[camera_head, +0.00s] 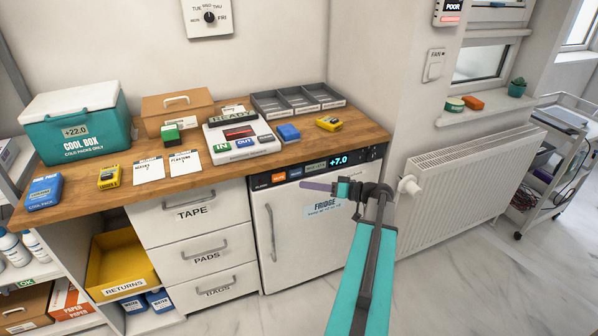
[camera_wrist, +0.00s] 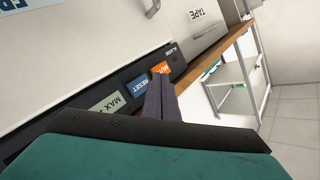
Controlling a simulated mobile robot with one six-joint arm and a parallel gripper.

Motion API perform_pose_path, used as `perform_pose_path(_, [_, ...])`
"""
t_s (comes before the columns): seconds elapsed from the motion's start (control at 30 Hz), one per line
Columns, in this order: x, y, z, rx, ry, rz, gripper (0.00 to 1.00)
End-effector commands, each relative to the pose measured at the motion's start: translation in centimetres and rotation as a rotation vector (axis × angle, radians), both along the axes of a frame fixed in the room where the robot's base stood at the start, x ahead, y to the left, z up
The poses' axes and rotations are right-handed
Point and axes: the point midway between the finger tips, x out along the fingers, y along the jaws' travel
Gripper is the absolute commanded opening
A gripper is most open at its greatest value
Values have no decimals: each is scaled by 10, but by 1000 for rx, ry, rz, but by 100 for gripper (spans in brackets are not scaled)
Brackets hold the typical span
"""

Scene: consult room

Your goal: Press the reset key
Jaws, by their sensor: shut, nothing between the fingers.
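The reset key is a blue key labelled RESET, seen upside down in the wrist view (camera_wrist: 142,86) and small in the head view (camera_head: 296,173). It sits on the dark fridge panel between an orange MUTE key (camera_wrist: 160,69) and a grey-green MAX key (camera_wrist: 106,104). My gripper (camera_head: 304,185) is shut and empty, its purple fingers pointing at the panel near the reset key. In the wrist view its fingertips (camera_wrist: 160,80) overlap the lower part of the MUTE key and lie beside RESET. I cannot tell whether they touch the panel.
The panel's display (camera_head: 338,160) reads +7.0. The fridge door (camera_head: 290,235) is below it, with drawers (camera_head: 195,212) to the left. The wooden worktop (camera_head: 225,175) above holds several items. A radiator (camera_head: 470,180) stands to the right. The floor in front is clear.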

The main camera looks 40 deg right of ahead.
Motion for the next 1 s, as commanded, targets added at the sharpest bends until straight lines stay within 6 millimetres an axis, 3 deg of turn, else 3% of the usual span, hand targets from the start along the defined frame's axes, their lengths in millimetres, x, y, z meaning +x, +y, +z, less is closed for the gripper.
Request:
perform_pose_path(0.4, [29, -11, -1, 1, 0, 1, 0])
perform_pose_path(1.0, [30, -12, 0, 1, 0, 1, 0])
